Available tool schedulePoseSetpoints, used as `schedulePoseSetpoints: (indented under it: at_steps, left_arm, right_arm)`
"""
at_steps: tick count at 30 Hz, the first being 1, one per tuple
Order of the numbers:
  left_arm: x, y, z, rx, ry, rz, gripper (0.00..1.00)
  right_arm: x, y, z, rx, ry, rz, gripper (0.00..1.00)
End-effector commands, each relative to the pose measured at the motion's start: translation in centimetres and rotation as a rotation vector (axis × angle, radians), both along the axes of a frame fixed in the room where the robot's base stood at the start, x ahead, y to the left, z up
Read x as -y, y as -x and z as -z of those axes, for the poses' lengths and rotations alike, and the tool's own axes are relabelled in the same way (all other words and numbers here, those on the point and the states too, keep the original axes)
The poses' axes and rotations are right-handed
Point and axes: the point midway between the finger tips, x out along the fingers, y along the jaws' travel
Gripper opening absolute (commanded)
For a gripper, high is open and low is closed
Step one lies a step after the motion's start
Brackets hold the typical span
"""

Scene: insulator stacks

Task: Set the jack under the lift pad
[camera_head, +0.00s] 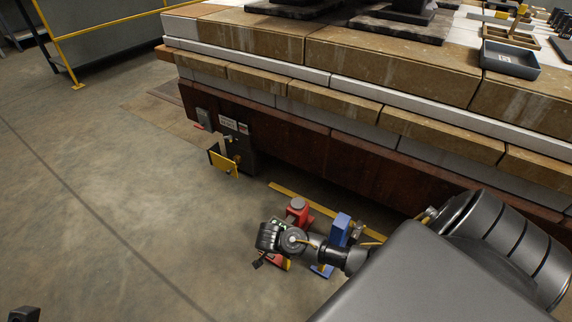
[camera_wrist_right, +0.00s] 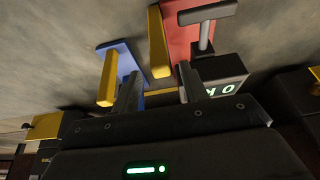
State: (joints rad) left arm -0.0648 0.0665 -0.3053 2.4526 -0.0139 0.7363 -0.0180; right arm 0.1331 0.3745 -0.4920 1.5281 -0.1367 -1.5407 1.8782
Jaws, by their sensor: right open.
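A red jack (camera_head: 298,206) stands on the floor beside the platform. It also shows in the right wrist view (camera_wrist_right: 181,42), with a yellow bar (camera_wrist_right: 158,42) and a grey T-shaped part (camera_wrist_right: 207,20). A blue jack (camera_head: 339,228) stands to its right in the head view, partly behind my right arm, and shows in the wrist view (camera_wrist_right: 124,62). My right gripper (camera_wrist_right: 157,92) is open, low beside the jacks, with nothing clearly between its fingers. A dark piece at the lower left may be my left gripper (camera_head: 24,314); its fingers are not visible. I cannot clearly identify the lift pad.
The long platform (camera_head: 300,67) has stone-faced sides and a dark red base. A yellow bracket (camera_head: 223,163) sticks out near its labelled corner. A yellow strip (camera_head: 287,191) lies on the floor by the jacks. The floor (camera_head: 110,210) to the left is clear.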

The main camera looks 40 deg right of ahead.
Motion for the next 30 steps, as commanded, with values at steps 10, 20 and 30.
schedulePoseSetpoints:
  at_steps: [10,20,30]
  left_arm:
    - [0.8,0.1,-0.5,0.060,-0.003,0.023,0.36]
    - [0.8,0.1,-0.7,0.064,-0.004,0.025,0.36]
    - [0.8,0.1,-0.7,0.064,-0.002,0.025,0.36]
  right_arm:
    - [1.3,-0.4,3.4,0.000,0.000,0.001,0.44]
    - [1.4,-0.4,3.4,0.001,-0.001,0.001,0.38]
    - [1.4,-0.4,3.4,0.000,-0.001,0.001,0.00]
